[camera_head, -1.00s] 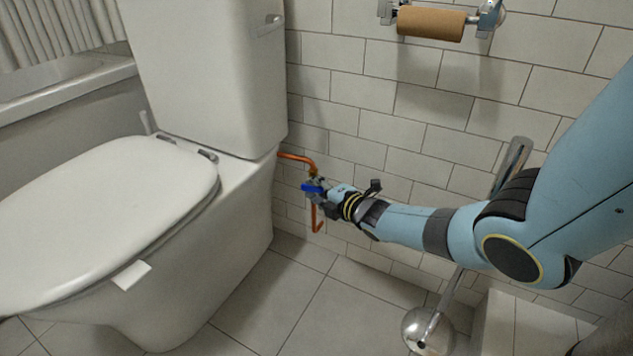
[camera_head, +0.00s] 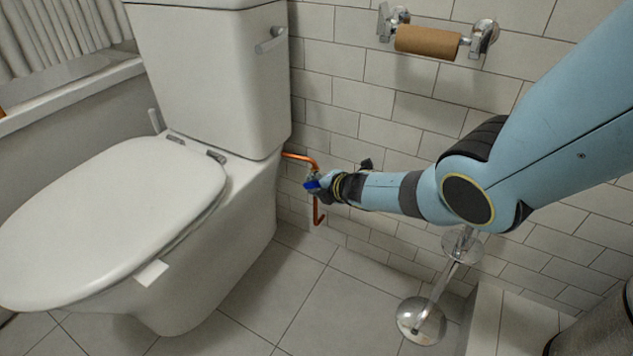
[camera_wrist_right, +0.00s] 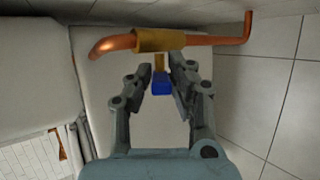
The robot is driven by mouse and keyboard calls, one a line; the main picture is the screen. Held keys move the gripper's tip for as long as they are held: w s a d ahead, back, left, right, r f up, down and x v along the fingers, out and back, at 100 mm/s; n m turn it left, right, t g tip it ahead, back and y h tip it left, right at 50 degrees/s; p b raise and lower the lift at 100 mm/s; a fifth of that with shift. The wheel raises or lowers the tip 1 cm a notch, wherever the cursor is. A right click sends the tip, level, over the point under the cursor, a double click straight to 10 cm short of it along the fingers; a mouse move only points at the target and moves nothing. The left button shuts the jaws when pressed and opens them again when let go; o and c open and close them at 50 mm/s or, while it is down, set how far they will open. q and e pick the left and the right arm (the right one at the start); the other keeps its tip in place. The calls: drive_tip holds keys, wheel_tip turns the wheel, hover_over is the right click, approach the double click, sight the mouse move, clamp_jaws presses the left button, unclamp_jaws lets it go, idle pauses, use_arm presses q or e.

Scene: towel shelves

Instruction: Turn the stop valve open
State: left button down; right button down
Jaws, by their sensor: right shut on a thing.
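The stop valve has a brass body (camera_wrist_right: 158,40) on a copper pipe beside the toilet. Its blue handle (camera_head: 311,185) shows at the pipe in the head view. In the right wrist view the blue handle (camera_wrist_right: 162,84) sits between the two fingers. My right gripper (camera_head: 322,184) is at the valve, shut on the blue handle, and partly covers the valve in the head view. The right gripper also shows in the wrist view (camera_wrist_right: 162,75). My left gripper is not in view.
The toilet (camera_head: 205,80) stands close to the left of the valve. The copper pipe (camera_head: 318,212) runs along the tiled wall. A chrome stand (camera_head: 421,320) is on the floor below my right arm. A paper roll holder (camera_head: 484,38) is on the wall above.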

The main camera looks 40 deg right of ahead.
drive_tip(key=c, duration=1.2)
unclamp_jaws()
drive_tip(key=shift+c, duration=0.2)
drive_tip(key=shift+s, duration=0.1)
drive_tip(key=shift+s+r, duration=0.2)
drive_tip(key=shift+s, duration=0.2)
drive_tip(key=s+a, duration=0.1)
drive_tip(key=s, duration=1.1)
drive_tip(key=shift+r, duration=0.1)
